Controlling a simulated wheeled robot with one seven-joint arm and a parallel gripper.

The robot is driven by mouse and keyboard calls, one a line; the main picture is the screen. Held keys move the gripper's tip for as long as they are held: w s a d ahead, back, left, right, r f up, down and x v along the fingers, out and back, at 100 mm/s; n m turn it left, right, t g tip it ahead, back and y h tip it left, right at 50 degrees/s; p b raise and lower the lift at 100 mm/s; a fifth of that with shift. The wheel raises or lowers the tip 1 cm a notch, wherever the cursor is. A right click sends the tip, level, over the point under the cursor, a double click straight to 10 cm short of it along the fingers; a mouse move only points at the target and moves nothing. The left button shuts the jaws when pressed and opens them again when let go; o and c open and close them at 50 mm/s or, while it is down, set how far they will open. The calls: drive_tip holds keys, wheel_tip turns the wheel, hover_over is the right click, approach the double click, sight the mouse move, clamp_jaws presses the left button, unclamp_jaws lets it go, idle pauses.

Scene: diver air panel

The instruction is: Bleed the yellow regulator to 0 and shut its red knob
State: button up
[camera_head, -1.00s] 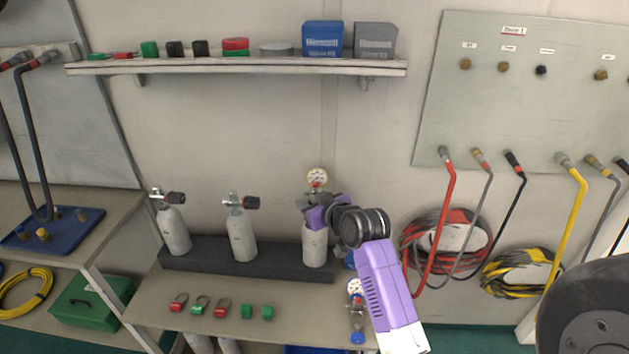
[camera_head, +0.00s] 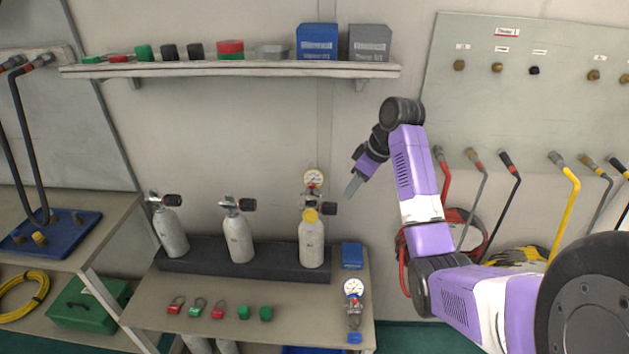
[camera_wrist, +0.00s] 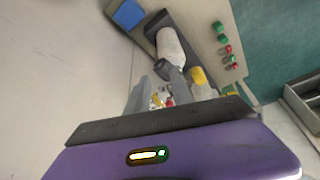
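The regulator with a yellow body (camera_head: 310,215) sits on top of the right-hand grey cylinder (camera_head: 311,248). Its round gauge (camera_head: 313,178) stands above it, with a small red knob (camera_head: 312,190) just below the dial. The needle is too small to read. The cylinder's black valve handwheel (camera_head: 330,208) points right. My gripper (camera_head: 352,188) hangs in the air to the right of the gauge, pointing down and left, apart from the regulator. In the wrist view the yellow part (camera_wrist: 199,76) shows beyond the grey fingers (camera_wrist: 160,88); their gap is unclear.
A second gauge regulator (camera_head: 354,290) with a blue knob lies on the bench's right end, near a blue box (camera_head: 352,256). Two more cylinders (camera_head: 238,238) stand left in the dark rack (camera_head: 200,262). A shelf (camera_head: 240,70) runs above.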

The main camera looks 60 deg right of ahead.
drive_tip(key=p, duration=0.3)
approach(312, 184)
drive_tip(key=x, duration=0.5)
drive_tip(key=shift+x, duration=1.05)
drive_tip(key=shift+w+f, duration=0.1)
drive_tip(key=shift+f, duration=0.45)
clamp_jaws()
